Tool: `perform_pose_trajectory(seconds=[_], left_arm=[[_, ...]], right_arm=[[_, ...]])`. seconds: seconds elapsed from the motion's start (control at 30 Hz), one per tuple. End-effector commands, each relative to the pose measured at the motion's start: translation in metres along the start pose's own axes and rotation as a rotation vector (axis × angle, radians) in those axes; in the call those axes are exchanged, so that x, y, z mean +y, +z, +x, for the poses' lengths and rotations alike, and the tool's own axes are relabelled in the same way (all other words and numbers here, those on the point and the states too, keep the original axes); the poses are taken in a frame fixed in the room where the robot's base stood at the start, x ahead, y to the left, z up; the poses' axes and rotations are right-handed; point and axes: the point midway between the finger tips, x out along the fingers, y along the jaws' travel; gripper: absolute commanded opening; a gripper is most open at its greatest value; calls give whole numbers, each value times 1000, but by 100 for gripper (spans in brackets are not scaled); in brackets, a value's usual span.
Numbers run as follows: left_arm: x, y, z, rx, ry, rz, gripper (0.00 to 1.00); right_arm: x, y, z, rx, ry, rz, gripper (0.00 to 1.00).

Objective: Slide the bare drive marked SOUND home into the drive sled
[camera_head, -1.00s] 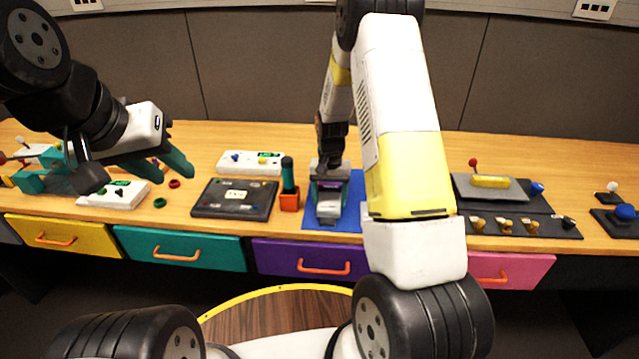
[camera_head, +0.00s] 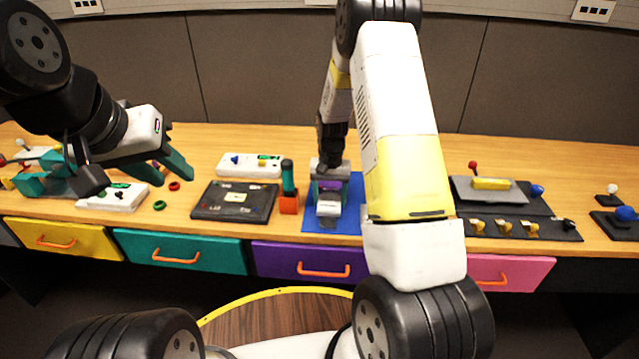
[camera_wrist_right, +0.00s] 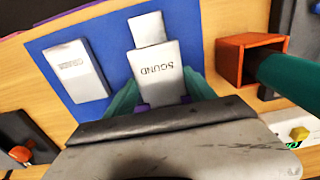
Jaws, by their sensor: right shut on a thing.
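The pale grey drive marked SOUND (camera_wrist_right: 158,72) lies between the teal fingers of my right gripper (camera_wrist_right: 160,88) in the right wrist view. The fingers are shut on its sides. A narrower pale piece (camera_wrist_right: 148,28) meets its far end; I cannot tell whether it is part of the drive. In the head view my right gripper (camera_head: 329,187) is low over the blue mat (camera_head: 348,216). A second pale block (camera_wrist_right: 75,70) with a label hard to read lies on the mat beside it. I cannot make out the drive sled clearly. My left gripper (camera_head: 164,170) is open and empty over the table.
An orange holder (camera_head: 288,204) with a dark green handle stands close left of the mat. A black panel (camera_head: 234,202) and white control boxes (camera_head: 248,165) are further left. My right forearm covers part of the table right of the mat. A grey-black panel (camera_head: 500,188) stands further right.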

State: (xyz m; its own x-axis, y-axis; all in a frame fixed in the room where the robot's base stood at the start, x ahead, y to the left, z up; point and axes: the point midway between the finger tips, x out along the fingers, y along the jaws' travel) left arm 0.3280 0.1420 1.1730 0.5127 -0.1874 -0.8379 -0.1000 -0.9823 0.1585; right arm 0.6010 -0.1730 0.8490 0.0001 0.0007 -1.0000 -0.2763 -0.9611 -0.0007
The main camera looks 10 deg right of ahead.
Motion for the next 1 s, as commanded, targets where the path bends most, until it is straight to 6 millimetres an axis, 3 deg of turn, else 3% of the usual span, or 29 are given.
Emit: perform_pose_trajectory(seconds=[1.0], left_arm=[[0, 0, 0, 0, 0, 0, 36]], right_arm=[[0, -13, 0, 0, 0, 0, 31]])
